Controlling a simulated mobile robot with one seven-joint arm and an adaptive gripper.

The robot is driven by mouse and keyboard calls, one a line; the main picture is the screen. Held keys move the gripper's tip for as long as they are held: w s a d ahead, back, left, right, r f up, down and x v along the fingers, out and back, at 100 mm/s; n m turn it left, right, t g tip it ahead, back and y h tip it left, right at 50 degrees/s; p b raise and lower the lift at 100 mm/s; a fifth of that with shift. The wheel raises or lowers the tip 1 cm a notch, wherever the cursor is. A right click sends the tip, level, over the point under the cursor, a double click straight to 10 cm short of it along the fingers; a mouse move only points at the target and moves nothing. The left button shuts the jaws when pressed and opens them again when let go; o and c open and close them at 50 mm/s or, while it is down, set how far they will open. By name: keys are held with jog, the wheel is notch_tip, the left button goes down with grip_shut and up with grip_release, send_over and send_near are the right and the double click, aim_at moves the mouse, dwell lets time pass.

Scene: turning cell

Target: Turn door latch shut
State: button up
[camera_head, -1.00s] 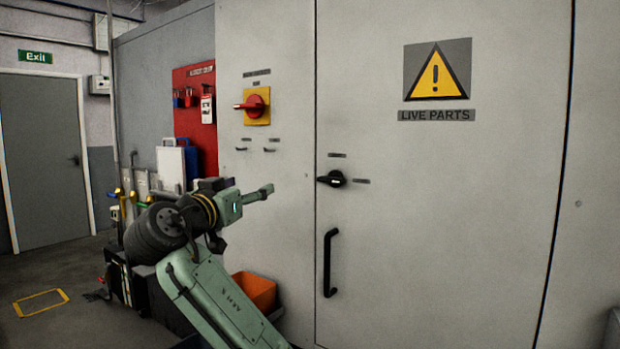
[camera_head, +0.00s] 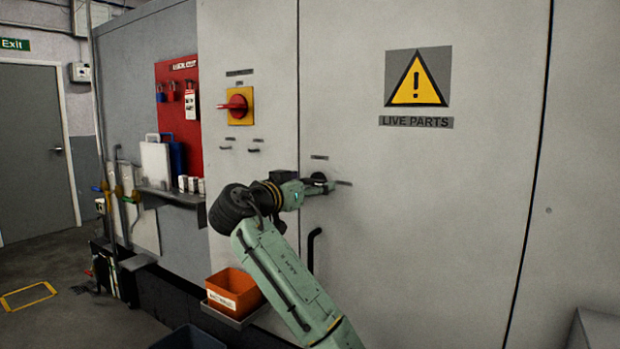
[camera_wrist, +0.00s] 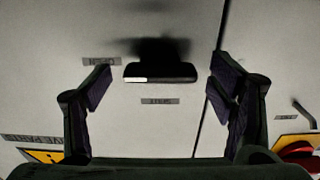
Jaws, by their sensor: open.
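The black door latch (camera_wrist: 175,71) is on the pale cabinet door. In the wrist view it lies crosswise, with a white mark at its left end, on the side of the upside-down OPEN label (camera_wrist: 101,62). The SHUT label (camera_wrist: 160,101) is below it in that view. My gripper (camera_head: 315,185) is at the latch in the head view and mostly covers it. In the wrist view its fingers stand open on either side of the latch, with a gap at both ends. I cannot tell how deep the fingertips reach.
A black door handle (camera_head: 312,250) is just below my gripper, partly behind my arm. A red rotary switch (camera_head: 237,106) on a yellow plate is to the upper left. An orange bin (camera_head: 234,293) is low on the left.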

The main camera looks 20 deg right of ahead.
jog(key=shift+w+d, duration=0.1)
jog(key=shift+c, duration=0.2)
jog(key=c, duration=1.1)
